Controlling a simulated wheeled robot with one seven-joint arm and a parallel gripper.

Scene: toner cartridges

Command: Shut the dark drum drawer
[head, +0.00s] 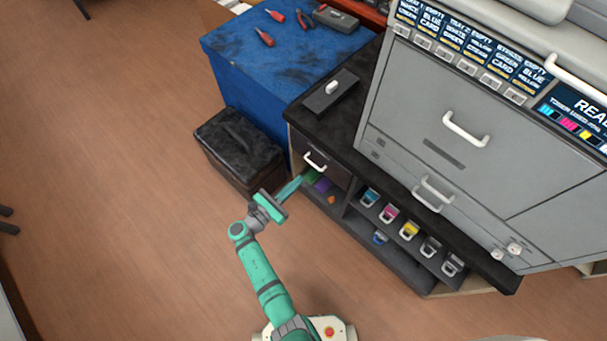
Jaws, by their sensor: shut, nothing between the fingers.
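The dark drum drawer (325,169) is in the upper left of the low cabinet, just under the black countertop. Its front carries a white bar handle (315,161). The front looks flush or nearly flush with the cabinet; I cannot tell whether a small gap is left. My gripper (297,180) is low in front of the cabinet's left end, just below and left of the drawer front. Its teal fingers are shut with nothing between them and point toward the cabinet. I cannot tell whether the fingertips touch it.
Several toner cartridges (389,214) sit in bays to the right. A black box (238,150) and a blue tool bench (250,65) stand at left. A grey printer (440,120) sits on the counter.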

